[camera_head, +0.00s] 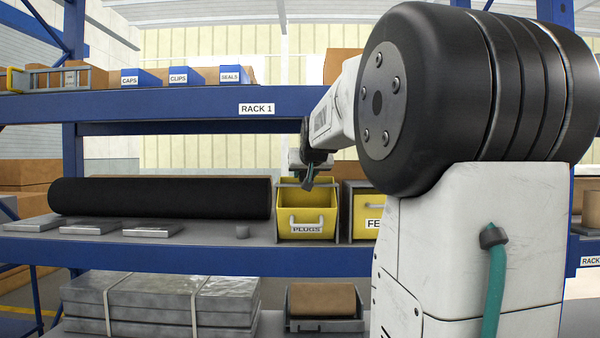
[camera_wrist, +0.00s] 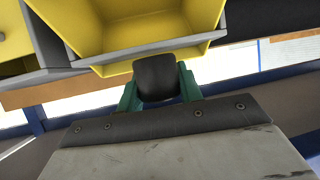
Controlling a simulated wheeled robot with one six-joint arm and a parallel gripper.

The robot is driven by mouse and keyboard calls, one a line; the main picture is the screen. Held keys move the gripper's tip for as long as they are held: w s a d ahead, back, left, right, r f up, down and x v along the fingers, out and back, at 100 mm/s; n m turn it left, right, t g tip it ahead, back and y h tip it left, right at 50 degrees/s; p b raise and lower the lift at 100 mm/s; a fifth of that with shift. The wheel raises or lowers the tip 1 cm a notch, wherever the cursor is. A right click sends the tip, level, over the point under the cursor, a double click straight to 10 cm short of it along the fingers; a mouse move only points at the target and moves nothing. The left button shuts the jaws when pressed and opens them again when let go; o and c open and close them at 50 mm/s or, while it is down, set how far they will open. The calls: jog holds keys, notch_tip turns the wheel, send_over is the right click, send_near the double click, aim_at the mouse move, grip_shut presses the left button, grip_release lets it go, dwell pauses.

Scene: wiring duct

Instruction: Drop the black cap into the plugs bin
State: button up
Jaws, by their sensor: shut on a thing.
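My gripper (camera_head: 308,181) is at the yellow bin labelled PLUGS (camera_head: 306,217), over its opening in the head view. In the wrist view my gripper's green fingers (camera_wrist: 158,84) are shut on the black cap (camera_wrist: 156,76), one finger on each side. The yellow bin also shows in the wrist view (camera_wrist: 140,38), just beyond the cap, with its open inside partly visible. I cannot tell exactly how high the cap is above the bin. In the head view the cap is too small and dark to make out apart from the fingers.
A second yellow bin (camera_head: 364,212), its label starting FE, stands right of the PLUGS bin, partly hidden by my arm. A black roll (camera_head: 160,198) lies to the left. The blue RACK 1 beam (camera_head: 190,106) runs above.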

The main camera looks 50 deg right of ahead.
dwell(0.3)
jog(key=o, duration=1)
jog(key=shift+o, duration=0.2)
jog(key=shift+r, duration=0.1)
jog(key=v, duration=0.7)
jog(key=shift+s+a, duration=0.2)
jog(key=shift+s, duration=0.05)
